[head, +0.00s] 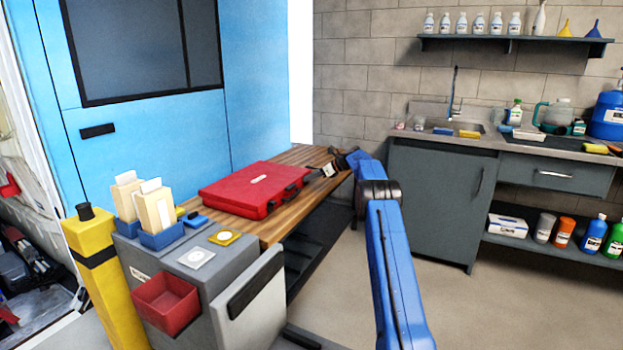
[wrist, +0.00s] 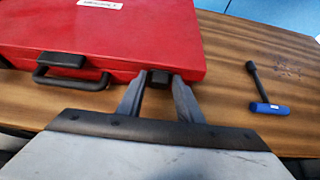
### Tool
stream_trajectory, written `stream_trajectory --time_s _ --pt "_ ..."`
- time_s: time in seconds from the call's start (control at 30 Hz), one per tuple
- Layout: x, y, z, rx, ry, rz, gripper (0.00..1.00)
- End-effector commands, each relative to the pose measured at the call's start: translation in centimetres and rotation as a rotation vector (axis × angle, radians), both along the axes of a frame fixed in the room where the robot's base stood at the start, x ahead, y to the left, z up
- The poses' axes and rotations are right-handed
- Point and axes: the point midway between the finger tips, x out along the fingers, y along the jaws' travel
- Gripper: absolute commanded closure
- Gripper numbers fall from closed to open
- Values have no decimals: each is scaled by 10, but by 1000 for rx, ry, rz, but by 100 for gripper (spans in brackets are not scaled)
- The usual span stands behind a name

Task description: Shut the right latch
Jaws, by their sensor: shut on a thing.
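A closed red case (head: 240,185) lies on the wooden bench, and its front edge shows in the wrist view (wrist: 130,40). A black carry handle (wrist: 70,78) is on its front face. The black right latch (wrist: 160,77) is on the front, right of the handle. My gripper (wrist: 158,88) is at the case's front, its two fingers on either side of the latch and shut on it. Whether the latch is fastened cannot be told. In the head view, my gripper (head: 325,169) is small, at the case's right end.
A blue-handled tool (wrist: 268,107) lies on the wooden bench (wrist: 225,75), right of the case. A grey cabinet with a red bin (head: 166,302) and a yellow post (head: 105,270) stand at the near left. A sink counter (head: 480,140) is at the back right. Open floor lies before it.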

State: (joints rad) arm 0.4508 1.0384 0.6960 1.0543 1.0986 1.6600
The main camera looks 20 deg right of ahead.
Motion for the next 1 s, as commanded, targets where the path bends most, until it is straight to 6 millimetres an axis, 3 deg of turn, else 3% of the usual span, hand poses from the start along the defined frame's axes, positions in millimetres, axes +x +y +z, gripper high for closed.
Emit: stream_trajectory --time_s 0.07,0.1,0.13,0.57,1.0 --pt "0 0 1 0 -2 0 90" --pt "0 0 1 0 -2 0 63" --pt "0 0 1 0 -2 0 61" --pt "-7 -5 6 1 -1 0 61" --pt "-62 -49 48 0 -1 -2 61"
